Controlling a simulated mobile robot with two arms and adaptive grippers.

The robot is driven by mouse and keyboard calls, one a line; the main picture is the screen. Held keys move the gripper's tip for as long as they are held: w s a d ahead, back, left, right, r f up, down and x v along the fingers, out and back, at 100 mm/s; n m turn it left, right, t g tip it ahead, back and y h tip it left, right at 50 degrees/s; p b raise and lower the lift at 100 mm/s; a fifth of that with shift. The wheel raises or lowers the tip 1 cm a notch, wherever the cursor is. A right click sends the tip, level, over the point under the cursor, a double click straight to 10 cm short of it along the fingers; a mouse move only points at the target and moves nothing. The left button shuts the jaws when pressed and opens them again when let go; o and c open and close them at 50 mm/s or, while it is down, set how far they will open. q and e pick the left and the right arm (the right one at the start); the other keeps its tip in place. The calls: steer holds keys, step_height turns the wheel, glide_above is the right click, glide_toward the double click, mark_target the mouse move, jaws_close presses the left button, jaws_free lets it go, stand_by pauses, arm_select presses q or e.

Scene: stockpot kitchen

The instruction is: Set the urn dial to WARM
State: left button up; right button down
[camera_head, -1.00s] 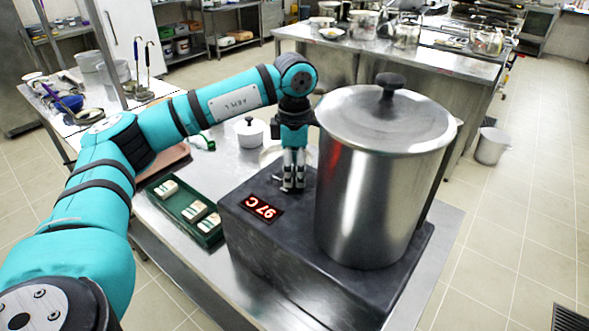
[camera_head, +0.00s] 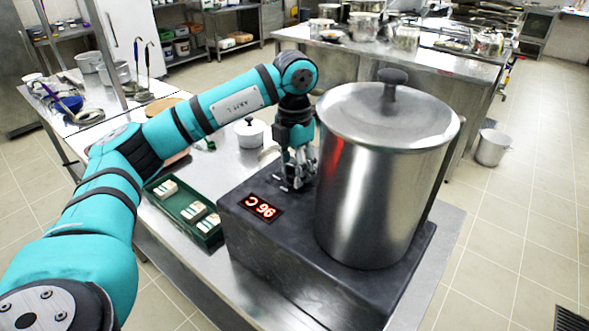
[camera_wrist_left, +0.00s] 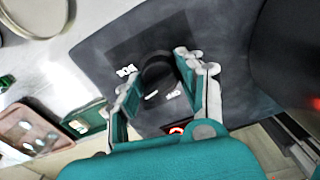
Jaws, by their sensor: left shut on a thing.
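The urn is a tall steel pot (camera_head: 375,190) with a black-knobbed lid, on a dark base (camera_head: 275,240). A red display (camera_head: 261,207) on the base reads 96 C, upside down in the head view. My left gripper (camera_head: 298,178) points down at the base top, left of the pot. In the left wrist view the dark round dial (camera_wrist_left: 158,68) sits between the fingers of my left gripper (camera_wrist_left: 160,78), which is shut on it. Small white labels (camera_wrist_left: 125,71) lie around the dial, too blurred to read. The dial's pointer cannot be made out. My right gripper is out of view.
A green tray (camera_head: 172,208) with several small blocks lies left of the base. The hot pot's wall is close to the right of my left gripper.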

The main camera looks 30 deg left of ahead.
mark_target(294, 166)
arm_select(q)
steer(key=shift+n, duration=1.6)
steer(key=shift+r, duration=0.1)
steer(key=o, duration=1.2)
step_height(294, 166, up, 12)
steer(key=shift+f, duration=0.1)
